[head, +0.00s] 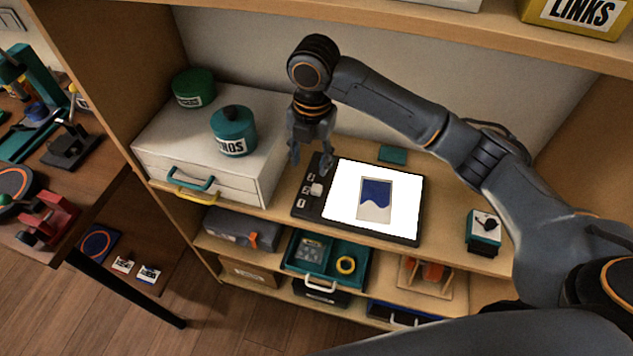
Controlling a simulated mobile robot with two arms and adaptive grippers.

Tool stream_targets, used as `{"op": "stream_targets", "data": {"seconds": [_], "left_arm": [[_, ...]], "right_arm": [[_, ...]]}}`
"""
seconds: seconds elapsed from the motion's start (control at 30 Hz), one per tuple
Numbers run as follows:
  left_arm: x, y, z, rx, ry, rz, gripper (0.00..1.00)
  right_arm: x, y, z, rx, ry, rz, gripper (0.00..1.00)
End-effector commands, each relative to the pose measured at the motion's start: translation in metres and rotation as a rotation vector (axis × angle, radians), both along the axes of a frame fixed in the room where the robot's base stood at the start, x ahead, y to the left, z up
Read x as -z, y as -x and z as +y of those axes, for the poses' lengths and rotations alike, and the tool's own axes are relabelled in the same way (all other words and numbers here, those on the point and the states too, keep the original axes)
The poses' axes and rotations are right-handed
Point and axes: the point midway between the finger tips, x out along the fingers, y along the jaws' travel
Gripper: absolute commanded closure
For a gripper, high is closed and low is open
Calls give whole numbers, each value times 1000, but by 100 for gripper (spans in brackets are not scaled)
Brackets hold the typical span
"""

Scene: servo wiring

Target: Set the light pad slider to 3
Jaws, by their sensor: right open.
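The light pad (405,195) lies on the shelf board, a black frame around a brightly lit white panel. A light-coloured slider knob (317,189) sits on its dark left strip, beside small white labels too small to read. A card with a blue shape (375,199) lies on the lit panel. My right gripper (310,165) is open and empty, pointing down above the strip's far end, just behind the knob. I cannot tell whether a fingertip touches the pad. My left gripper is out of view.
A white drawer unit (213,160) with green tins stands left of the pad. A small teal block (392,154) lies behind it. A teal-and-white box (484,231) stands to the right. An upper shelf (420,30) runs overhead. Bins and a teal tray (297,262) are below.

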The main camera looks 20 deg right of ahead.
Motion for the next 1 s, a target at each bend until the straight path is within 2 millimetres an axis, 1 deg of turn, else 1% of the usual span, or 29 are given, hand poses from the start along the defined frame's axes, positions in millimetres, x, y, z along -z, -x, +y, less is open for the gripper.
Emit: {"op": "stream_targets", "data": {"seconds": [0.03, 0.1, 0.17, 0.27, 0.37, 0.47, 0.7, 0.8, 0.9, 1.0], "left_arm": [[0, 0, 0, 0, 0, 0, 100], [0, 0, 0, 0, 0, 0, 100], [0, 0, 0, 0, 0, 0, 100], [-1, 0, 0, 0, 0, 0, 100], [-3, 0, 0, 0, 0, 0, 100], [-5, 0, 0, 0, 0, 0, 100], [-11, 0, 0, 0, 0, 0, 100], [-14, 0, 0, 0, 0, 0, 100], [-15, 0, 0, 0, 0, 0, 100], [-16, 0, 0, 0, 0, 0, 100]], "right_arm": [[-11, -7, -8, -31, 20, 0, 53], [-20, -11, -14, -68, 33, 8, 53], [-24, -13, -17, -86, 39, 12, 53], [-22, -14, -19, -97, 43, 18, 53], [-10, -13, -19, -96, 43, 20, 53], [7, -13, -19, -96, 42, 19, 53], [60, -12, -19, -96, 43, 20, 53], [78, -12, -18, -95, 41, 17, 53], [93, -13, -18, -96, 42, 15, 53], [104, -13, -18, -96, 40, 15, 53]]}}
